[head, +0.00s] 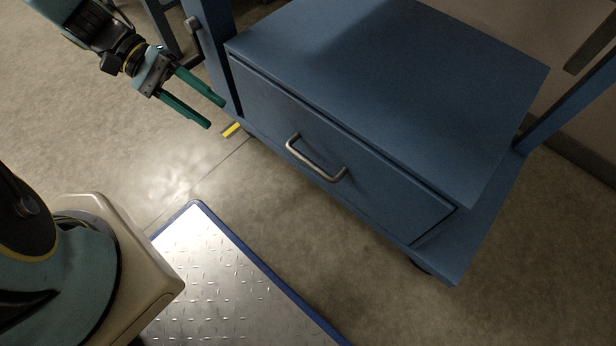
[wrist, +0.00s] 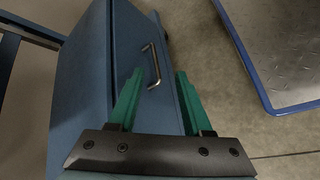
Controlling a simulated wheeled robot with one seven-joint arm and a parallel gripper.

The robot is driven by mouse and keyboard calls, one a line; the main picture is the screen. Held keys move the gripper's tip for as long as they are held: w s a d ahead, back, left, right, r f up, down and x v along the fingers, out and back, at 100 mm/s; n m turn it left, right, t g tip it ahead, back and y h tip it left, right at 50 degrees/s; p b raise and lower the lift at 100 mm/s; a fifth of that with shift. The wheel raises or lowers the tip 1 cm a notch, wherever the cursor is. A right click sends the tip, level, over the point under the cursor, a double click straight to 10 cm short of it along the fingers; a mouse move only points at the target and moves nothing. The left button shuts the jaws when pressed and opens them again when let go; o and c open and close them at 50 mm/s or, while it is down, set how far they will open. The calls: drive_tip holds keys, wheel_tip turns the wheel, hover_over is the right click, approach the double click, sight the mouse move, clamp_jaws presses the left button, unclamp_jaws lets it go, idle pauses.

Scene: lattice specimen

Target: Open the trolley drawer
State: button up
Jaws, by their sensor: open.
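The blue trolley (head: 400,75) has a drawer (head: 390,195) in its front with a grey metal bar handle (head: 318,163). The drawer front looks flush with the trolley body. My gripper (head: 217,114) has two green fingers and is open and empty, to the left of the handle and apart from it. In the wrist view the handle (wrist: 152,65) shows beyond the fingers, between the directions of the two green fingertips of my gripper (wrist: 160,75). The drawer front (wrist: 130,40) also shows there, partly hidden behind the left finger.
A metal tread plate with a blue edge (head: 225,275) lies on the floor in front of the trolley. A yellow floor mark (head: 232,130) is near the trolley's left post. Bare floor (head: 265,205) lies between plate and drawer.

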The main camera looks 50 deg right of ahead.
sight(300, 159)
drive_tip(key=s+d+f+m+g+h+b, duration=0.1)
drive_tip(key=s+d+f+g+b, duration=0.15)
drive_tip(key=f+b, duration=0.4)
drive_tip(key=s+d+f+g+h+b, duration=0.1)
drive_tip(key=s+d+f+b, duration=0.3)
drive_tip(key=f, duration=0.4)
drive_tip(key=shift+g, duration=0.25)
drive_tip(key=b+x, duration=0.2)
drive_tip(key=x, duration=0.1)
drive_tip(key=b+x, duration=0.1)
drive_tip(key=x, duration=0.2)
drive_tip(key=b+x, duration=0.2)
drive_tip(key=shift+s+d+b, duration=0.25)
drive_tip(key=shift+d+b, duration=0.1)
drive_tip(key=shift+d, duration=0.2)
drive_tip(key=shift+s+d, duration=0.2)
drive_tip(key=shift+s, duration=0.35)
drive_tip(key=shift+c, duration=0.4)
clamp_jaws()
drive_tip(key=shift+f, duration=0.1)
